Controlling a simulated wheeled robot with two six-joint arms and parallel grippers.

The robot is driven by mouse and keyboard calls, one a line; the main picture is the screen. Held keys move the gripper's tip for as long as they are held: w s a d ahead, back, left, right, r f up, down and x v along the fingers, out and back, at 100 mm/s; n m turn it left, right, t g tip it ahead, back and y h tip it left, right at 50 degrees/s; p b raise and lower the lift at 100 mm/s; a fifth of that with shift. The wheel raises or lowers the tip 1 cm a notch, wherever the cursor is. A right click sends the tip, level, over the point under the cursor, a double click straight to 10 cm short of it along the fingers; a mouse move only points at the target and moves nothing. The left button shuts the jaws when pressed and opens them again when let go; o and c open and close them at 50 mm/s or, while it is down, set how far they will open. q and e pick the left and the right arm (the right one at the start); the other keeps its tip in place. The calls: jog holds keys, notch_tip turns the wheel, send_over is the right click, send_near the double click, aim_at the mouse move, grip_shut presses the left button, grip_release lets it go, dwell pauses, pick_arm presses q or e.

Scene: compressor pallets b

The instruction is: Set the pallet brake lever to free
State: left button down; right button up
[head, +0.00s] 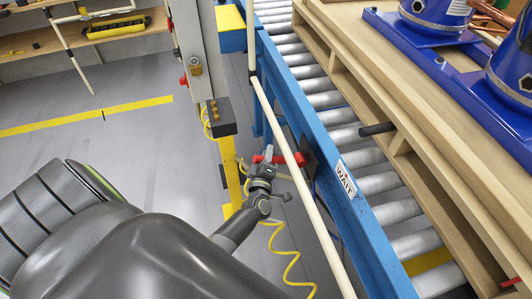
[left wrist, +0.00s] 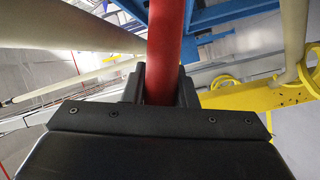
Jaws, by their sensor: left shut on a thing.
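The brake lever is a red bar (head: 277,160) beside the blue conveyor frame in the head view, lying roughly crosswise. My left gripper (head: 264,167) is shut on it. In the left wrist view the red bar (left wrist: 165,38) runs up from between the two dark fingers of my left gripper (left wrist: 161,88). The fingers hide the gripped part of the bar. A plate marked WAIT (head: 345,179) is on the conveyor's side, right of the lever. My right gripper is in neither view.
The blue conveyor frame (head: 290,92) with grey rollers (head: 379,183) carries a wooden pallet (head: 440,140) with blue compressors (head: 437,14). A cream rail (head: 280,135) passes close to my gripper. A yellow post (head: 229,165) and yellow coiled hose (head: 292,266) are near. Open floor (head: 130,155) is at left.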

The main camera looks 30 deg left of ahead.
pick_arm(q)
jog(key=shift+r, duration=0.1)
dwell(0.3)
jog(key=c, duration=1.2)
grip_release()
jog(key=shift+o, duration=0.2)
jog(key=v, duration=1.7)
jog(key=shift+s, duration=0.15)
